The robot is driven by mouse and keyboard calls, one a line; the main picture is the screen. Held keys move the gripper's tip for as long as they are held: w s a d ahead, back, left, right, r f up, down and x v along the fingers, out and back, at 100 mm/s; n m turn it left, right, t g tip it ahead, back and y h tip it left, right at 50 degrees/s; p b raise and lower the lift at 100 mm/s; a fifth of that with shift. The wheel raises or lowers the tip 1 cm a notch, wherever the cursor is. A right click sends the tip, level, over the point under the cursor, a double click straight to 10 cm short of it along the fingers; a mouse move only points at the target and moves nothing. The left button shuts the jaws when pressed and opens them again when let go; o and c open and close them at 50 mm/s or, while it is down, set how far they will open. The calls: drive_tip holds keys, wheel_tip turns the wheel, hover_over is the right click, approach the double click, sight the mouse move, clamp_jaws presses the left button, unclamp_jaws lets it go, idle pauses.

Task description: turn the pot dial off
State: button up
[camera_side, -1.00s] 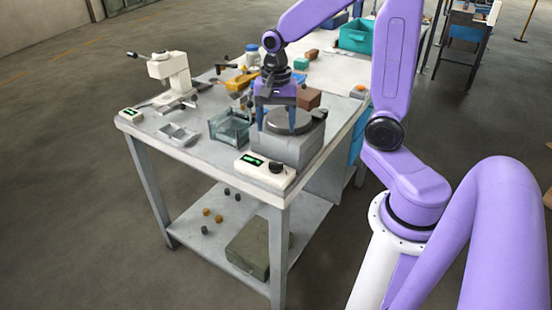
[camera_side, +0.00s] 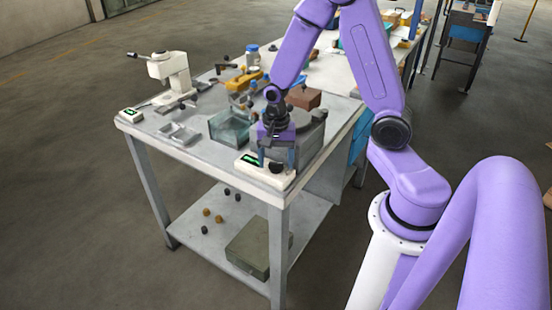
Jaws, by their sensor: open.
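The pot furnace (camera_side: 311,142) is a grey block near the bench's front right corner, mostly hidden behind my gripper. In front of it sits a white control box (camera_side: 248,170) with a lit green display. Its dark dial (camera_side: 277,168) is at the right end of the box, and its setting is too small to read. My gripper (camera_side: 276,162) points down over the dial with its fingers open, one to each side of it. I cannot tell whether the fingers touch the dial.
A clear glass tank (camera_side: 230,127) stands left of the furnace. A second small box with a green display (camera_side: 130,115) sits at the bench's left corner, near a white press (camera_side: 170,72). Brown blocks (camera_side: 303,97) and yellow items lie behind. The front left bench top is fairly clear.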

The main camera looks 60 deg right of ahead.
drive_tip(key=c, duration=1.1)
drive_tip(key=shift+o, duration=0.2)
drive_tip(key=shift+n, duration=0.4)
drive_tip(key=n, duration=0.4)
drive_tip(key=shift+n, duration=0.4)
drive_tip(key=n, duration=1.2)
drive_tip(key=shift+a+n, duration=0.1)
drive_tip(key=shift+n, duration=0.3)
drive_tip(key=n, duration=0.5)
drive_tip(key=shift+n, duration=0.4)
